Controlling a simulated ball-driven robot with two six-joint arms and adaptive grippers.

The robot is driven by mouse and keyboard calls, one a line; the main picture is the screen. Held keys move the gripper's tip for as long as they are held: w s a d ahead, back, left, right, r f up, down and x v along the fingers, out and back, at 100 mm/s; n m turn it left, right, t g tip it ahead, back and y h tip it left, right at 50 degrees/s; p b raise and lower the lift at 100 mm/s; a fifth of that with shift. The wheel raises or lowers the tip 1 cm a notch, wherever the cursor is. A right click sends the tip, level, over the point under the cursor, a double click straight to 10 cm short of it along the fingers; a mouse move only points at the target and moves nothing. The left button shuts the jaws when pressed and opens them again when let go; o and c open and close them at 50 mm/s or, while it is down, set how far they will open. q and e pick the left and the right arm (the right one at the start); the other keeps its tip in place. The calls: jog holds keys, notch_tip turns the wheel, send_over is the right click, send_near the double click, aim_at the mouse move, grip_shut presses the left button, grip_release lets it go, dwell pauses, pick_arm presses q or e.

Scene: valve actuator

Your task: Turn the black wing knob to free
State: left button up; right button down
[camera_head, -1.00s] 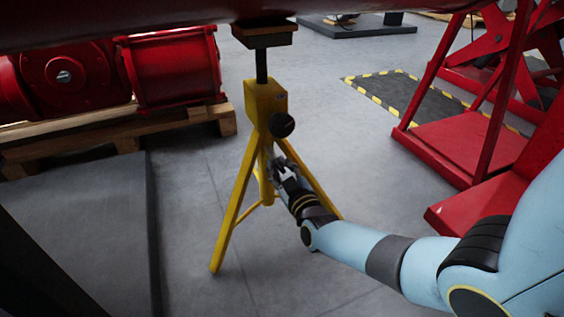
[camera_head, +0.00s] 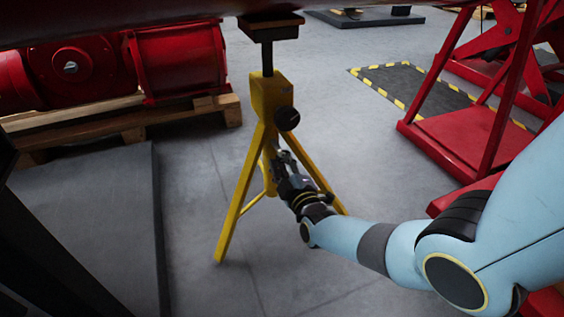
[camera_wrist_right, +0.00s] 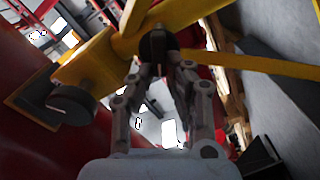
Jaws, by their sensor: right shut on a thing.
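The yellow tripod stand (camera_head: 268,92) stands on the floor in the middle of the head view. A black wing knob (camera_wrist_right: 156,42) sits on the stand, between my fingertips in the right wrist view. My right gripper (camera_wrist_right: 160,66) is shut on this knob, which the fingers partly cover. In the head view my right gripper (camera_head: 277,160) is at the stand's lower body, between its legs, and hides the wing knob. A separate round black knob (camera_head: 287,118) is higher on the stand and also shows in the right wrist view (camera_wrist_right: 72,104). My left gripper is not in view.
A red pipe (camera_head: 150,10) runs overhead, above the stand's top plate (camera_head: 270,27). Red machinery (camera_head: 180,60) lies on a wooden pallet (camera_head: 110,122) at the left. A red frame (camera_head: 455,130) stands at the right. Grey floor around the stand is clear.

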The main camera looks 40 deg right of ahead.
dwell(0.4)
jog(key=c, duration=1.3)
grip_release()
jog(key=v, duration=1.2)
jog(key=shift+a, duration=0.1)
